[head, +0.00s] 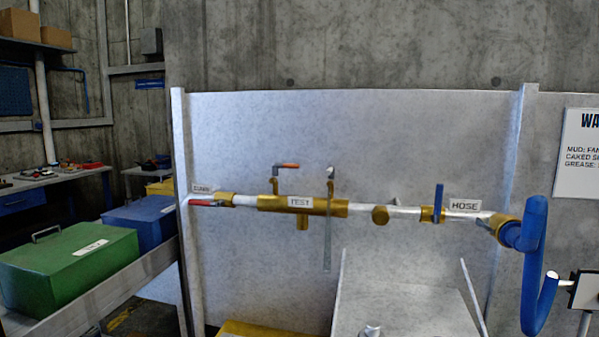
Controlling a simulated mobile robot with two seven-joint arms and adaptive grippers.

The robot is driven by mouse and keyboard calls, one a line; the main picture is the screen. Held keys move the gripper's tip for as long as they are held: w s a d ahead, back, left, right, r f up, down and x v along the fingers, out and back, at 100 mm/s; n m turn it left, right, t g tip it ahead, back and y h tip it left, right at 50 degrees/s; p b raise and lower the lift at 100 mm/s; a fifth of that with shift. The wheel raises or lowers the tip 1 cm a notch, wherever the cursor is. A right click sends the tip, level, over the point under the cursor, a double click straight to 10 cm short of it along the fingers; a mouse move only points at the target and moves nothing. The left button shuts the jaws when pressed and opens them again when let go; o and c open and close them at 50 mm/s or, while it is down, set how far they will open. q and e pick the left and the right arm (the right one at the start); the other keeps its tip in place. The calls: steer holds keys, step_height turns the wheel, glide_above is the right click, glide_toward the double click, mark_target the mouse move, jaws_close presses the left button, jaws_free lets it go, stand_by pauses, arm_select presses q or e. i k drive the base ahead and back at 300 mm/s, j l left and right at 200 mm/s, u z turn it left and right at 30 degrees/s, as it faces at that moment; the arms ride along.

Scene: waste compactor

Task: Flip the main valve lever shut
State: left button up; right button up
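A brass and silver pipe (302,204) runs level across a pale metal panel. At its left end a red-handled lever (206,203) lies along the pipe, under a small label (202,188) too small to read surely. This may be the main valve lever, but I cannot confirm it. A lever with an orange-red grip (290,166) stands above the brass body marked TEST. A blue lever (438,202) stands upright, across the pipe, beside the HOSE label (464,205). Neither of my grippers is in view.
A blue hose (533,265) hangs at the pipe's right end. A green box (67,258) and a blue box (143,219) sit on a ledge at the left. A white sign (578,152) is at the right. A pale chute-like panel (405,305) stands below the pipe.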

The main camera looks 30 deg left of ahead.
mark_target(221, 202)
steer(key=u, duration=0.85)
